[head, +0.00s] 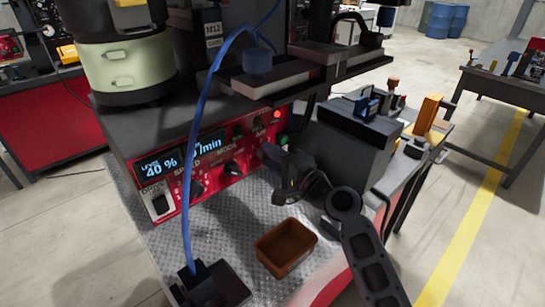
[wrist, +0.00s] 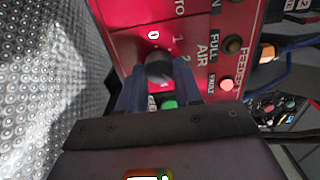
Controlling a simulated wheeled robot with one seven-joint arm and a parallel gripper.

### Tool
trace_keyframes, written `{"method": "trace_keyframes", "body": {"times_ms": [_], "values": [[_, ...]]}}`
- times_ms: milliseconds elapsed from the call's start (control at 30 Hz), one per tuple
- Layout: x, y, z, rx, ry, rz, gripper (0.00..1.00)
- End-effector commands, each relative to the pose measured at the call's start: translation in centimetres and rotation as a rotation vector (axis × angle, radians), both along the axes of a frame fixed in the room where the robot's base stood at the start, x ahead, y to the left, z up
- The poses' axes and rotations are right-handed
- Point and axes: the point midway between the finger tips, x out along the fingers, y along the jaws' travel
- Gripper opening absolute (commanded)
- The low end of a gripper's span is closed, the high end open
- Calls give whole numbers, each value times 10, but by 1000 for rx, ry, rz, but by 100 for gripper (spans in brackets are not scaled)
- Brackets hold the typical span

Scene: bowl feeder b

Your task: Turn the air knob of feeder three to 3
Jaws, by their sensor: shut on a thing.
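The red feeder panel (head: 215,173) faces me in the head view, with a lit display and several dark knobs. In the wrist view, the dark air knob (wrist: 158,68) stands on the panel beside the word AIR. Scale marks 0, 1 and 2 show around it; the 3 is hidden. My gripper (wrist: 159,88) is shut on this knob, one finger on each side. I cannot make out where the knob's pointer stands. In the head view my gripper (head: 285,175) is at the right end of the panel and hides the knob.
A brown tray (head: 286,247) sits on the metal plate below the panel. A blue cable (head: 194,130) hangs in front of the panel. A red lamp (head: 277,115) and a green button (head: 283,139) are near my gripper. A dark box (head: 350,145) stands to the right.

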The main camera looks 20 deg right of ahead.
Motion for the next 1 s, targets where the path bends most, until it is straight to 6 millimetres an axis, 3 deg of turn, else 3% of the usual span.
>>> {"method": "trace_keyframes", "body": {"times_ms": [167, 200, 433, 767, 1000], "values": [[0, -2, -1, -1, 1, -4, 4], [0, -2, -1, -1, 1, -4, 36], [0, -1, -1, -1, 1, -2, 58], [-5, -2, -1, -1, 1, -2, 60], [-38, -13, -3, 0, 1, -4, 60]]}}
